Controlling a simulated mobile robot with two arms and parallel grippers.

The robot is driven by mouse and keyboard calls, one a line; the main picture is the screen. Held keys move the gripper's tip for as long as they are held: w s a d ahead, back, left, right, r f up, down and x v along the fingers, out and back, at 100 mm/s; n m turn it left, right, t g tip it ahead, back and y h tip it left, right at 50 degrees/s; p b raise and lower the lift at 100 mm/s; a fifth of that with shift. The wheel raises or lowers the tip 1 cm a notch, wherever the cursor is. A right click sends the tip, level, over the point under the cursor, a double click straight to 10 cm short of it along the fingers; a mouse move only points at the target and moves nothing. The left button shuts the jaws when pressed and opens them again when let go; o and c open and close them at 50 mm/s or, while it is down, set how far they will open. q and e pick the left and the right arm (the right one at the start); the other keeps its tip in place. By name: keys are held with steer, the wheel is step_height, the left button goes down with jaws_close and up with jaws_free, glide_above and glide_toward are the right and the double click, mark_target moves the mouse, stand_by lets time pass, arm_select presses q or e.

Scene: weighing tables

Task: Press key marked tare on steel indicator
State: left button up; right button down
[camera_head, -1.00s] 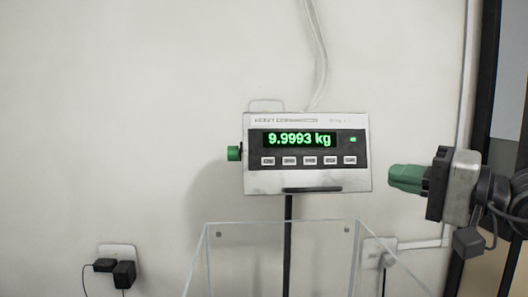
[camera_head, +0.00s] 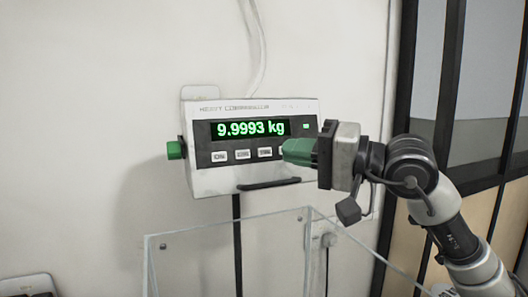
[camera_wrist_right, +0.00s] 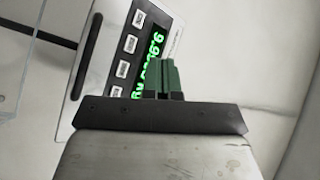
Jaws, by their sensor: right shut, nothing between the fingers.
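The steel indicator (camera_head: 205,182) is on a black post in the head view. Its lit green display (camera_head: 250,129) reads 9.9993 kg. A row of pale keys (camera_head: 242,155) runs below the display; the labels are too small to read surely. My right gripper (camera_head: 287,149) is shut and empty, its green fingers in front of the right part of the key row, hiding the keys there. In the right wrist view the closed fingers (camera_wrist_right: 164,64) overlap the display edge beside several keys (camera_wrist_right: 125,57). I cannot tell whether they touch the panel. My left gripper is out of view.
A clear-walled box (camera_head: 220,262) stands below the indicator. A green knob (camera_head: 175,150) sticks out at the indicator's left side. A dark-framed glass partition (camera_head: 430,90) stands at the right. The wall left of the indicator is bare.

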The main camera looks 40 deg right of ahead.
mark_target(265, 152)
steer(key=shift+w+d+f+p, duration=0.4)
steer(key=shift+w+p, duration=0.15)
steer(key=shift+w, duration=0.75)
steer(key=shift+w+d+f+p, duration=0.45)
steer(key=shift+w+p, duration=0.1)
steer(key=shift+w, duration=0.75)
steer(key=shift+w+d+f+p, duration=0.4)
steer(key=shift+w+p, duration=0.15)
steer(key=shift+w, duration=0.75)
steer(key=shift+r, duration=0.1)
steer(key=shift+w, duration=0.15)
steer(key=shift+w+d, duration=0.1)
steer(key=shift+w, duration=0.15)
